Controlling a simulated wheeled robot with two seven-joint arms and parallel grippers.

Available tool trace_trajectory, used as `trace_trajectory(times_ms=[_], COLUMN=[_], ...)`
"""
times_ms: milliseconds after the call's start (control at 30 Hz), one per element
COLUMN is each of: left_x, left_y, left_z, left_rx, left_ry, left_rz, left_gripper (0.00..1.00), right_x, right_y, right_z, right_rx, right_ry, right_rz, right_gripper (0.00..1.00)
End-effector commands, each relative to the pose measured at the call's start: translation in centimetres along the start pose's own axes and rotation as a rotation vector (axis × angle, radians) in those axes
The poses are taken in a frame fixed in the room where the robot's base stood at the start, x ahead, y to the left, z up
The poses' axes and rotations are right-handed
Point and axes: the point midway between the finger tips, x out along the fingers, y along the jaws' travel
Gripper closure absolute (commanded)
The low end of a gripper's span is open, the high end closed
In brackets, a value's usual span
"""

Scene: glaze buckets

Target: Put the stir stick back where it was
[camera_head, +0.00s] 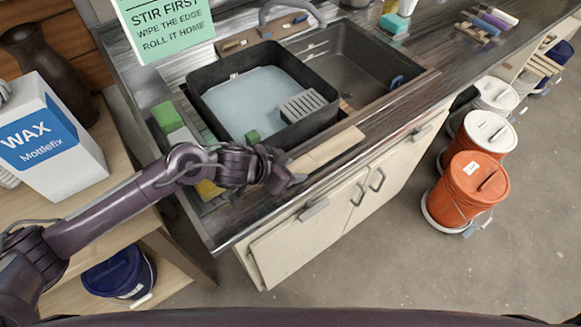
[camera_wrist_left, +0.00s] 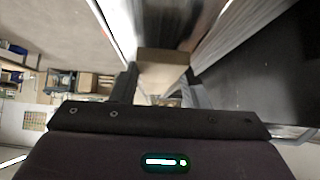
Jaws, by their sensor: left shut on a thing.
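My left gripper (camera_head: 293,177) is at the front edge of the counter, beside the black tub. It is shut on the stir stick (camera_head: 328,149), a flat pale wooden paddle that points right along the counter's front edge. In the left wrist view the stick's tan end (camera_wrist_left: 163,66) shows between the two fingers. The gripped part of the stick is hidden by the gripper. I cannot tell whether the stick touches the counter. My right gripper is not in view.
The black tub (camera_head: 198,88) holds pale bluish water and a grey ribbed piece. A metal sink (camera_head: 352,75) lies to its right. Green and yellow sponges lie left of the tub. A wax box (camera_head: 75,150) stands at left. Lidded buckets, one orange (camera_head: 470,185), stand on the floor at right.

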Motion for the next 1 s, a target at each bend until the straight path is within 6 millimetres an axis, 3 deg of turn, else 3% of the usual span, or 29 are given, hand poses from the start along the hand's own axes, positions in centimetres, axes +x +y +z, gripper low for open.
trace_trajectory(times_ms=[433,467,600,1000], left_x=[0.74,0.75,0.75,0.65], left_y=[0.00,0.01,-0.07,-0.53], left_z=[0.73,0.77,0.77,0.66], left_rx=[-0.001,-0.001,-0.001,-0.003], left_ry=[0.001,0.000,0.000,0.001], left_rz=[0.000,0.000,-0.001,-0.012], left_gripper=[0.96,0.55,0.37,0.37], right_x=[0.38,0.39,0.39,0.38], right_y=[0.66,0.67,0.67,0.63], right_z=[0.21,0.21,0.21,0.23], right_rx=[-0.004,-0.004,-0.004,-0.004], right_ry=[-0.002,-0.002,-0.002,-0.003], right_rz=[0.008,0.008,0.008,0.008], right_gripper=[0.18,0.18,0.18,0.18])
